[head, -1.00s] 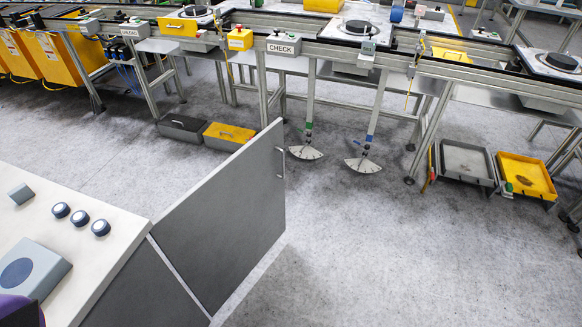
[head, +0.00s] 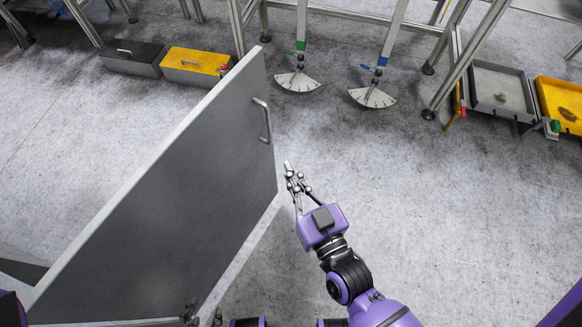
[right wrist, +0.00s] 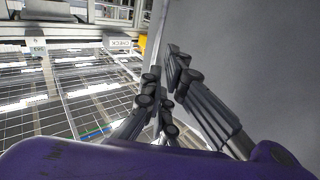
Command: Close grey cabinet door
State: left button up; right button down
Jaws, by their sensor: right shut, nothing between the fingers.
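The grey cabinet door (head: 170,185) stands wide open, its flat face slanting across the left half of the head view. Its bar handle (head: 263,120) is near the free upper edge. My right gripper (head: 296,178) is shut and empty, just right of the door's free edge and lower in the picture than the handle; a gap of floor shows between them. In the right wrist view, my gripper's fingers (right wrist: 165,95) are close together in front of a grey panel (right wrist: 250,60), which looks like the door. Small dark parts at the head view's bottom edge may be my left gripper (head: 203,317); its jaws are unclear.
A yellow box (head: 195,65) and a dark box (head: 132,57) lie on the floor behind the door. Grey (head: 500,90) and yellow (head: 562,105) trays are at right.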

jog(key=x, duration=1.1)
jog(key=shift+w, duration=0.3)
jog(key=shift+a, duration=0.15)
